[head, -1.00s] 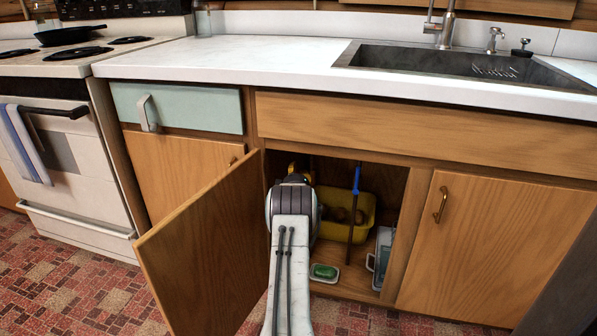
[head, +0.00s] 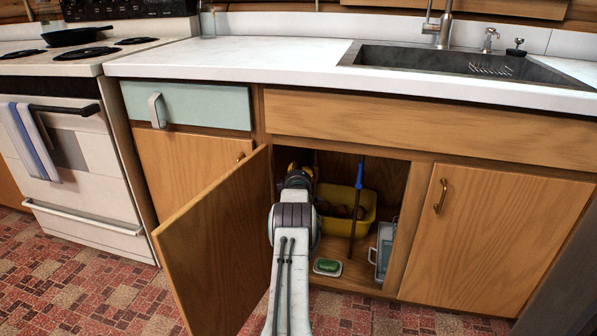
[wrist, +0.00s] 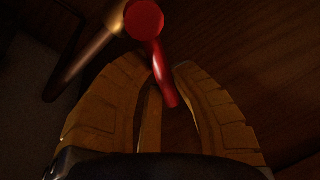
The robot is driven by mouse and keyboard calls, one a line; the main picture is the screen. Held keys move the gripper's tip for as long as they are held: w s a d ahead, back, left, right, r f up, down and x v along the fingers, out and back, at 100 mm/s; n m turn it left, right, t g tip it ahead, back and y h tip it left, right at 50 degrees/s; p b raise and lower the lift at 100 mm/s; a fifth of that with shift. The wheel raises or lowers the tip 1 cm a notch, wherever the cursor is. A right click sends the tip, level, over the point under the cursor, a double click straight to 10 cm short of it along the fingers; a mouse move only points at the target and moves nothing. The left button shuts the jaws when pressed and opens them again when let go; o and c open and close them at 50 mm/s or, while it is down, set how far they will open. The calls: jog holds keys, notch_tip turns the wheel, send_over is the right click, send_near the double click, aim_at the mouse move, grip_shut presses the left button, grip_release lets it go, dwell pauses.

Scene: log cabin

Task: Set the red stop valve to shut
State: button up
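The red stop valve shows in the wrist view as a round red hub with a red lever (wrist: 163,75) slanting down and slightly right. It sits on a metallic pipe (wrist: 88,53). My gripper (wrist: 162,73) is open. Its two yellow-brown fingers stand on either side of the lever, and the lever's lower end reaches into the gap between them. I cannot tell whether either finger touches it. In the head view my gripper (head: 297,170) is inside the open sink cabinet near its left side, and the valve is hidden behind my arm.
The open cabinet door (head: 218,240) stands just left of my arm. Inside the cabinet are a yellow tub (head: 366,213), an upright dark rod with a blue top (head: 358,175), a green sponge in a dish (head: 327,267) and a grey container (head: 383,250). The right door (head: 455,235) is shut.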

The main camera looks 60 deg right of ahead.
jog(key=o, duration=0.5)
jog(key=shift+s, duration=0.1)
jog(key=shift+o, duration=0.2)
jog(key=shift+a, duration=0.1)
jog(key=v, duration=1.1)
jog(key=shift+s+a, duration=0.2)
jog(key=shift+a, duration=0.15)
jog(key=shift+o, duration=0.4)
